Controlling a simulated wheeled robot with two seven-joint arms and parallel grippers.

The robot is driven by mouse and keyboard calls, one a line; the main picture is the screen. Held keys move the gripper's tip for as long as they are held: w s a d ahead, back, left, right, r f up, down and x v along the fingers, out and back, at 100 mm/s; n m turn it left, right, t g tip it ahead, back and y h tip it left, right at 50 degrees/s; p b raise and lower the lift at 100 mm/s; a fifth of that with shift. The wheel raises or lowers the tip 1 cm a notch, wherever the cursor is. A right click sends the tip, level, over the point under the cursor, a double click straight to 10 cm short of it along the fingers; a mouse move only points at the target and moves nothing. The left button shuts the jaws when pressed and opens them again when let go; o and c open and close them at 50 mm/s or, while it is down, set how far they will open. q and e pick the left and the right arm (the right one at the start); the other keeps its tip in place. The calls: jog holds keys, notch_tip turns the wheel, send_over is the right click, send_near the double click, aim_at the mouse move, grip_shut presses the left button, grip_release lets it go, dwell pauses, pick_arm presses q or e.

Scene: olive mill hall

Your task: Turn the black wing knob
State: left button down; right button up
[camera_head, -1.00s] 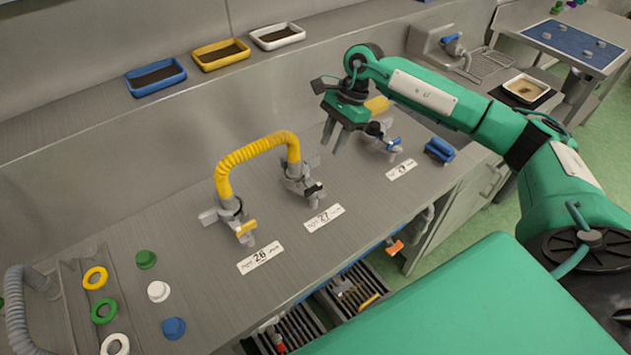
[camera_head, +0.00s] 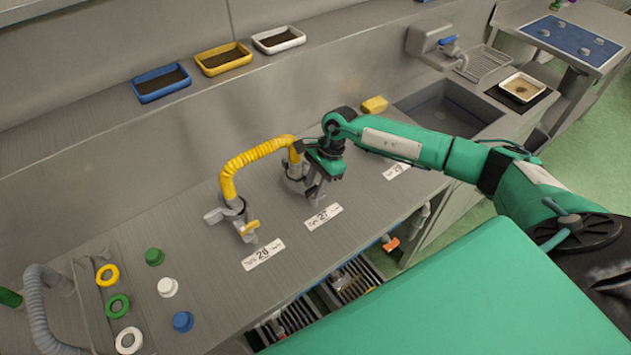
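My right gripper (camera_head: 316,191) points down at the middle valve (camera_head: 293,184), the one behind the label 27 (camera_head: 323,217). The gripper covers most of this valve's front. The black wing knob, seen on this valve earlier, is now hidden behind the fingers. I cannot tell whether the fingers touch it or are shut on it. My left gripper is not in view.
A yellow ribbed hose (camera_head: 252,159) arches from the valve at label 26 (camera_head: 263,254) to the middle valve, close beside my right gripper. A yellow block (camera_head: 374,104) lies behind the arm. Coloured caps and rings lie at the left. A sink (camera_head: 445,108) is at the right.

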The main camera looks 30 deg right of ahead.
grip_shut()
